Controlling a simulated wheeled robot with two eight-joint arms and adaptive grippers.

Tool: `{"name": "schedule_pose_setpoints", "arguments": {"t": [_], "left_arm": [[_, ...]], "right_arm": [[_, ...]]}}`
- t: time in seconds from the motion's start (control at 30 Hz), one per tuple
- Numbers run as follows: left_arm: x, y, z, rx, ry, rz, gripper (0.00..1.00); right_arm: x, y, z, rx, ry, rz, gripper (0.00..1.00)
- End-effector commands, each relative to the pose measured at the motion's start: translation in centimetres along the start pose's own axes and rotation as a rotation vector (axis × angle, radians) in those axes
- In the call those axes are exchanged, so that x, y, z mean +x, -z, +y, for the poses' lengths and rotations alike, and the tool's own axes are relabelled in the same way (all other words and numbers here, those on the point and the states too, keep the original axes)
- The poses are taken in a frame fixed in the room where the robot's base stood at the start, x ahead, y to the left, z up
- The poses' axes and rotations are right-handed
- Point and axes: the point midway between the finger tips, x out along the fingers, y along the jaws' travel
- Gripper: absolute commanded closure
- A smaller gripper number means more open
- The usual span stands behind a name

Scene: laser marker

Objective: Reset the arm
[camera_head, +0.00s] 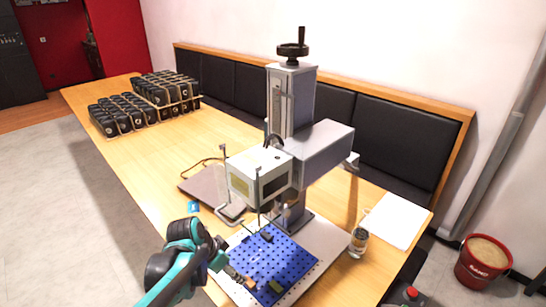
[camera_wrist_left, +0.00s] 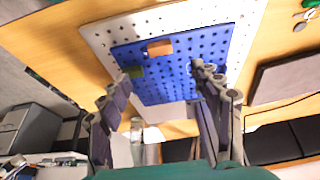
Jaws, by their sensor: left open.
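My left arm comes in from the bottom left in the head view, with its gripper (camera_head: 224,264) beside the left edge of the blue perforated plate (camera_head: 290,252). In the left wrist view the gripper (camera_wrist_left: 161,78) has its two fingers spread wide with nothing between them. The blue plate (camera_wrist_left: 185,80) lies beyond the fingers, with an orange block (camera_wrist_left: 159,47) and a dark green block (camera_wrist_left: 131,72) on it. The laser marker (camera_head: 262,172) stands over the plate, its grey column topped by a black crank. My right gripper is not in view.
The wooden table (camera_head: 160,150) carries black items in trays (camera_head: 165,92) at the far left, a flat grey device (camera_head: 205,183), a clear glass (camera_head: 358,243) and a white sheet (camera_head: 396,220). A red bucket (camera_head: 482,265) stands at right. Floor left of the table is clear.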

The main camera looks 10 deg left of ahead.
Motion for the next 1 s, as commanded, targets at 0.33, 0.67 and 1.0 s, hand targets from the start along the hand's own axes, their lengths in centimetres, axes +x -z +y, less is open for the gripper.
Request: {"name": "schedule_pose_setpoints", "arguments": {"t": [0.33, 0.67, 1.0], "left_arm": [[-5.1, -2.4, 4.3, -0.254, 0.159, 0.045, 0.35], [-8.2, -6.1, 7.8, -0.531, 0.302, 0.187, 0.35], [-8.4, -6.6, 8.2, -0.579, 0.32, 0.221, 0.35]], "right_arm": [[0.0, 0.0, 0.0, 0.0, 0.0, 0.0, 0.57], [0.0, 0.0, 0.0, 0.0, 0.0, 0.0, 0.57], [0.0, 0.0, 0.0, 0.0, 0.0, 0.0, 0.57]]}}
